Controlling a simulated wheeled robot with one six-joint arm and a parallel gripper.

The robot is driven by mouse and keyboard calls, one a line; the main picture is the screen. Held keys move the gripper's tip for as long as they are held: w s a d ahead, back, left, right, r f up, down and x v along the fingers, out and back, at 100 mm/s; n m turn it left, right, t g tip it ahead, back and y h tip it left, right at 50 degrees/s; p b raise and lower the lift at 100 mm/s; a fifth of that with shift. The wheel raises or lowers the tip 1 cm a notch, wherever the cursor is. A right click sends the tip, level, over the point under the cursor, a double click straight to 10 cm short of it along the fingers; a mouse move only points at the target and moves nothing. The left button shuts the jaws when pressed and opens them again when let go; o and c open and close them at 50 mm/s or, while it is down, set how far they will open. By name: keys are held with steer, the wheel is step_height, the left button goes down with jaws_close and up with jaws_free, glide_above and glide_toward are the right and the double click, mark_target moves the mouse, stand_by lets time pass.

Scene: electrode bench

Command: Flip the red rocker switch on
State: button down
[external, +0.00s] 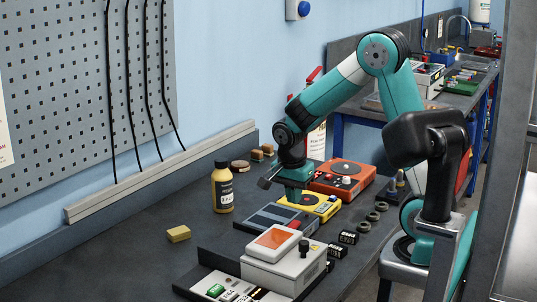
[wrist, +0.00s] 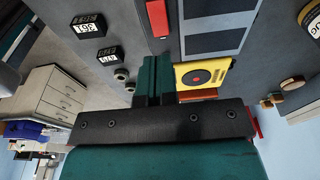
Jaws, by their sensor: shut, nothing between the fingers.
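A narrow red block (wrist: 157,18) shows at the top of the wrist view, beside the grey device with dark panels; I cannot tell whether it is the red rocker switch. In the external view, a white box (external: 265,272) in front carries a wide orange-red plate (external: 274,237) on its sloped top. My gripper (external: 291,197) points down over the yellow device (external: 318,205), behind the grey device (external: 282,217). In the wrist view, my gripper (wrist: 154,62) is shut and empty, next to the yellow device (wrist: 203,73). The fingers hide part of the bench.
An orange-red device (external: 341,178) stands behind the yellow one. A yellow bottle (external: 222,188) and a yellow block (external: 178,234) are to the left. Black labelled blocks (external: 348,238) and dark rings (external: 373,216) line the right. The bench between bottle and block is clear.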

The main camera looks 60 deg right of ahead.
mark_target(296, 222)
steer(key=f, duration=0.4)
steer(key=d+f, duration=0.1)
steer(key=f, duration=0.1)
steer(key=shift+f, duration=0.15)
